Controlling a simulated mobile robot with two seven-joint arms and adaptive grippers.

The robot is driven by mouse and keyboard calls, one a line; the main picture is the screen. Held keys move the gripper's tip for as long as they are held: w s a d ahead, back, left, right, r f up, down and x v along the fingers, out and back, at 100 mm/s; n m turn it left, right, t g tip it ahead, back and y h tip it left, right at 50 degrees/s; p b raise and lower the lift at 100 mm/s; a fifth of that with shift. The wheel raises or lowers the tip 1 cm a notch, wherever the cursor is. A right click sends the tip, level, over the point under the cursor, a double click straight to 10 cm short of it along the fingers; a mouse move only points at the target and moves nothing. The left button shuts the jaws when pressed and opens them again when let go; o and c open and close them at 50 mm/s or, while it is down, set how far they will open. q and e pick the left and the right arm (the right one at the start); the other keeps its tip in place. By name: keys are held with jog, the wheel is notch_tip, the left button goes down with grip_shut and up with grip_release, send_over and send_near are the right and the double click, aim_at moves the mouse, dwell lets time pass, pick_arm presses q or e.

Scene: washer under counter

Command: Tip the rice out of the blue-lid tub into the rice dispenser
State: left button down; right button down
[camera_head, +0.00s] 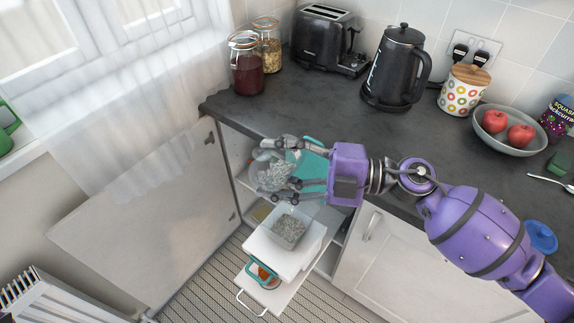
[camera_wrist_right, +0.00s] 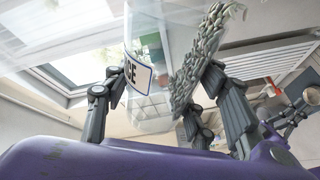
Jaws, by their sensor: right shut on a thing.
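My right gripper (camera_head: 283,170) is shut on a clear tub (camera_head: 268,175) with rice inside. In the wrist view the tub (camera_wrist_right: 150,60) looks tilted, with the rice (camera_wrist_right: 195,65) massed along one wall and a partly hidden label (camera_wrist_right: 138,72). The rice dispenser (camera_head: 262,246) is white with teal trim and stands below the tub, on a pulled-out shelf. Rice (camera_head: 289,228) lies in its clear, open top. The tub is above the dispenser and a little left of that opening. A blue lid (camera_head: 540,237) lies apart on the counter. My left gripper is not in view.
The cabinet door (camera_head: 150,215) is swung open at left. The dark worktop (camera_head: 310,110) holds jars (camera_head: 246,68), a toaster (camera_head: 325,40), a kettle (camera_head: 397,70), a canister (camera_head: 462,92) and a fruit bowl (camera_head: 490,140).

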jog(key=shift+w+r+m, duration=0.1)
jog(key=shift+r+m, duration=0.15)
jog(key=shift+m, duration=0.05)
dwell(0.9)
jog(key=shift+w+d+p, duration=0.1)
jog(key=shift+w+p, duration=0.05)
jog(key=shift+p, duration=0.15)
